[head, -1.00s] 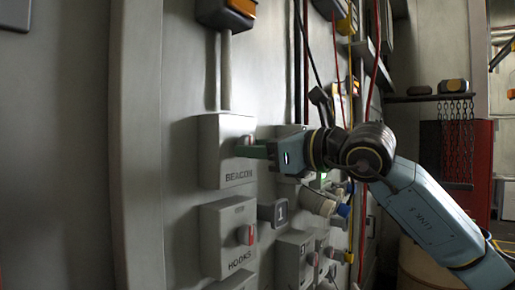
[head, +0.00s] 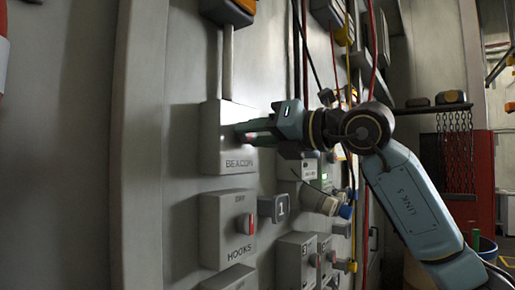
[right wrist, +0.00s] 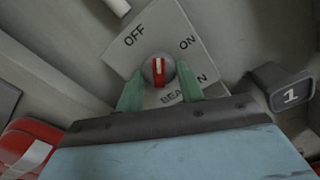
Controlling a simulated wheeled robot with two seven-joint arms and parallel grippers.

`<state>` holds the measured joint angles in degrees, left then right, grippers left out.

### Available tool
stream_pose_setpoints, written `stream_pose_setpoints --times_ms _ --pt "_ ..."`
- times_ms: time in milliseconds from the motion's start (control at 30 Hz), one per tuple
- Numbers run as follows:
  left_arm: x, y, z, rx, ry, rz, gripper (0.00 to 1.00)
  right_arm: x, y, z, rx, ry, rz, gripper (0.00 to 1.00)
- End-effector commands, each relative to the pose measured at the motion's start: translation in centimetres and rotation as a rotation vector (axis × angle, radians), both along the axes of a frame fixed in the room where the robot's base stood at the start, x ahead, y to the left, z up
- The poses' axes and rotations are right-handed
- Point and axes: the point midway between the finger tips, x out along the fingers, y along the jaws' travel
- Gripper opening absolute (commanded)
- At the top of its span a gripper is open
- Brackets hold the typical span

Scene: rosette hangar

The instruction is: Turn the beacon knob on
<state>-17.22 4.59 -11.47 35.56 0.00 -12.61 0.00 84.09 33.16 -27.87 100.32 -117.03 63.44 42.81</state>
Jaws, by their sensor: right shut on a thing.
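The beacon box (head: 226,122) is a grey wall box marked BEACON in the head view. Its red knob (right wrist: 158,70) with a pale stripe shows in the right wrist view, below and between the OFF and ON labels. The stripe stands upright in that picture, between the two labels. My right gripper (head: 245,131) reaches the box from the right, and its green fingers (right wrist: 131,92) lie on either side of the knob, shut on it. In the head view the fingers hide the knob. My left gripper is not in view.
Below is the HOOKS box (head: 227,228) with a red switch. A plate marked 1 (head: 281,208), connectors (head: 320,201) and more switch boxes (head: 296,260) sit to the right. An orange-fronted box (head: 228,9) is above. Red and black cables hang near my right arm.

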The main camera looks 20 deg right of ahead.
Motion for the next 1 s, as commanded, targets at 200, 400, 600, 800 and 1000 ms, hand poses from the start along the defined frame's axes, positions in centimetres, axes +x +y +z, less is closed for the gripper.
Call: stream_pose_setpoints --times_ms 200,400,600,800,1000 --pt "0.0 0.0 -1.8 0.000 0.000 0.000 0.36 -0.1 0.1 -0.1 0.165 0.125 0.001 0.15" --pt "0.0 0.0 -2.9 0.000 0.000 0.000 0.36 -0.1 0.1 0.0 0.314 0.241 0.000 0.15" --pt "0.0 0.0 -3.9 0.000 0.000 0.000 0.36 -0.2 0.1 0.1 0.459 0.354 0.000 0.15" --pt "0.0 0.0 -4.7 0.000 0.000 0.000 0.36 -0.2 0.1 0.2 0.583 0.449 0.001 0.15" --pt "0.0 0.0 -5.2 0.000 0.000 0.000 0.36 -0.1 0.1 0.3 0.673 0.520 0.000 0.15"
